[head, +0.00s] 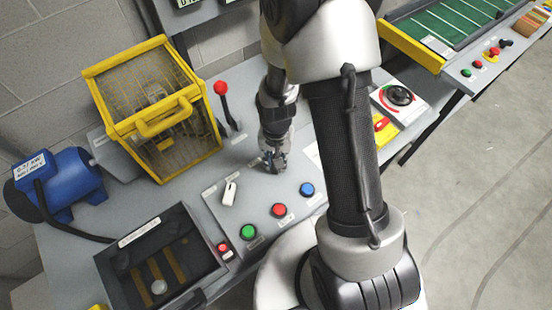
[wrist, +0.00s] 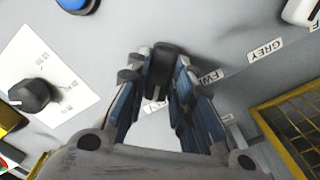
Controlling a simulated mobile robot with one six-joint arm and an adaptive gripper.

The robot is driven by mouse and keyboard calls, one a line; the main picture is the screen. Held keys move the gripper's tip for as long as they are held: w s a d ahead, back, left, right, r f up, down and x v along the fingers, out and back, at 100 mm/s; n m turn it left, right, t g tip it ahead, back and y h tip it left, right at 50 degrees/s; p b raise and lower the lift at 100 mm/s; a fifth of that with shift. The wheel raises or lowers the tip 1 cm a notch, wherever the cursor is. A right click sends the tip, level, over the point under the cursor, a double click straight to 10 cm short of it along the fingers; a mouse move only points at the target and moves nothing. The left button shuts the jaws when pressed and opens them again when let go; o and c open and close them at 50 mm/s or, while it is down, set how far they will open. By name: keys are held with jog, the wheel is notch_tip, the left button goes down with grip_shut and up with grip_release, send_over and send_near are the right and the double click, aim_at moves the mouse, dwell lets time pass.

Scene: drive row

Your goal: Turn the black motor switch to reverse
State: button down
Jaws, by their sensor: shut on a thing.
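The black motor switch (wrist: 161,62) shows in the wrist view as a dark, elongated handle on the grey panel. My gripper (wrist: 158,74) is shut on it, with one finger on either side. Another label (wrist: 153,106) behind the handle is partly hidden and cannot be read. In the head view my gripper (head: 273,162) is down at the panel, above the row of buttons, and hides the switch. The handle's exact setting is hard to tell.
A white switch (head: 230,193) labelled GREY is nearby, with green (head: 248,231), red (head: 280,210) and blue (head: 307,189) buttons. A yellow-framed cage (head: 160,110) and red-knobbed lever (head: 221,88) stand behind left. Another black knob (wrist: 35,96) sits on a white plate.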

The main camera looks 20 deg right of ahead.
jog(key=c, duration=1.4)
grip_release()
notch_tip(320, 180, up, 12)
jog(key=shift+r, duration=0.1)
